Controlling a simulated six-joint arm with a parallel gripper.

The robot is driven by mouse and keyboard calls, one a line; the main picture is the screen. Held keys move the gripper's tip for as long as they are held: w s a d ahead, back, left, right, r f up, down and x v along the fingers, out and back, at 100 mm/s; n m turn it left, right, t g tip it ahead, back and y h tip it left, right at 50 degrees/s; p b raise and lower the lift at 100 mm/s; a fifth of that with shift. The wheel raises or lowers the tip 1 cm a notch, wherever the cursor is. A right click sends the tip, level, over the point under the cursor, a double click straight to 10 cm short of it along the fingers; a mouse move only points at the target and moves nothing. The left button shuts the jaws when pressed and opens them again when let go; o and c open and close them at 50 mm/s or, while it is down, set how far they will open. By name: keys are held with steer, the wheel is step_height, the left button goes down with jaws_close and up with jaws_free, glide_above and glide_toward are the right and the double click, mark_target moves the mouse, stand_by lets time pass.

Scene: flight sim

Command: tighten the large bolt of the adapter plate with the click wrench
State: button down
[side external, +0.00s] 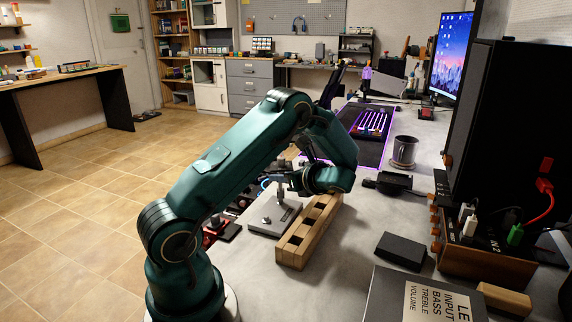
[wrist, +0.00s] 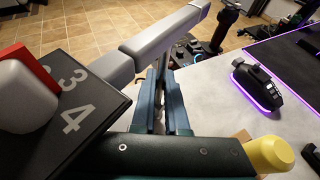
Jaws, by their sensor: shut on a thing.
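My gripper (wrist: 166,100) shows in the wrist view as two dark teal fingers close together. In the side view my gripper end hangs low by the grey adapter plate (side external: 262,229), which carries bolt heads and an upright grey post (side external: 280,188). I cannot tell whether the wrench sits on the large bolt.
A wooden block (side external: 296,252) with square holes lies beside the plate. A mug (side external: 403,152) and a black box (side external: 401,250) stand to the right. In the wrist view a dark panel marked 3 and 4 (wrist: 70,110) and a grey bar (wrist: 150,42) are close on the left.

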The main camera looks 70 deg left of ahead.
steer(key=shift+f, duration=0.85)
stand_by(0.7)
steer(key=shift+t, duration=0.3)
steer(key=shift+m+t, duration=0.7)
steer(key=shift+m, duration=0.1)
steer(key=shift+m+t, duration=0.9)
steer(key=shift+t, duration=0.1)
steer(key=shift+m+t, duration=0.7)
steer(key=shift+t, duration=0.3)
